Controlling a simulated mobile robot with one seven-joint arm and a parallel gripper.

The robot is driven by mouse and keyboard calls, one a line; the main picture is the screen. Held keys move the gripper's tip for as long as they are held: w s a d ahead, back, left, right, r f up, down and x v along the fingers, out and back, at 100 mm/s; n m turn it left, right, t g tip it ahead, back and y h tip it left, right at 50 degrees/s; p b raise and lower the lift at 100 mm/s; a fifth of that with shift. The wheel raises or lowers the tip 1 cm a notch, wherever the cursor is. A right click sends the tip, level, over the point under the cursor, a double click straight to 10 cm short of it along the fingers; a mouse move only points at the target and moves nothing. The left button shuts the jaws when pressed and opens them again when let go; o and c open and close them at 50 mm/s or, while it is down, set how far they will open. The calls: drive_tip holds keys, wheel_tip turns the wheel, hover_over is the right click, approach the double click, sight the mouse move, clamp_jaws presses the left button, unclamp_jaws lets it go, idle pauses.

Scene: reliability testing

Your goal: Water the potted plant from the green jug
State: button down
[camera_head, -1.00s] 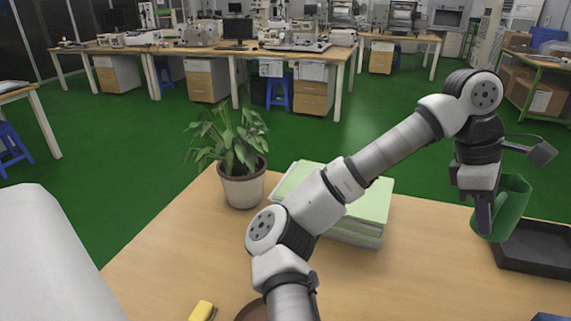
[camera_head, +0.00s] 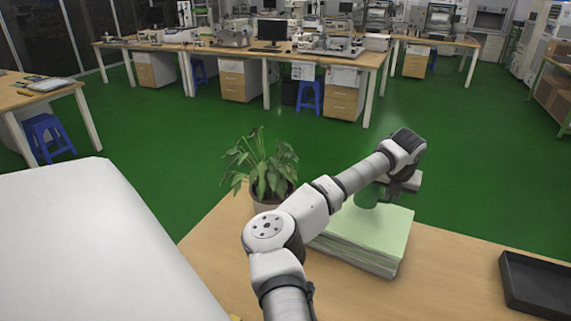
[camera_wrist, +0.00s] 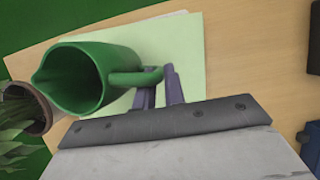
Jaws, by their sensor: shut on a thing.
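The green jug (camera_wrist: 76,78) is in my gripper (camera_wrist: 162,88), which is shut on its handle, as the wrist view shows. In the head view the jug (camera_head: 366,196) is partly hidden behind my arm and is over or near the paper stack. The potted plant (camera_head: 262,172) stands on the table to the left of the jug, its pot partly covered by my arm. In the wrist view the plant (camera_wrist: 14,120) is at the left edge, close to the jug's spout. I cannot tell whether there is water in the jug.
A stack of pale green paper (camera_head: 372,232) lies on the wooden table (camera_head: 447,265) beneath the jug. A black tray (camera_head: 537,283) is at the right. A white surface (camera_head: 95,235) fills the lower left. Workbenches stand far behind on the green floor.

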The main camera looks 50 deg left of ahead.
drive_tip(key=s+a+n+g+y+p, duration=0.1)
drive_tip(key=a+n, duration=0.4)
drive_tip(key=a, duration=0.6)
drive_tip(key=shift+s+f+y+p, duration=0.3)
drive_tip(key=shift+s+f+p, duration=0.1)
drive_tip(key=shift+p, duration=0.3)
drive_tip(key=shift+r, duration=0.1)
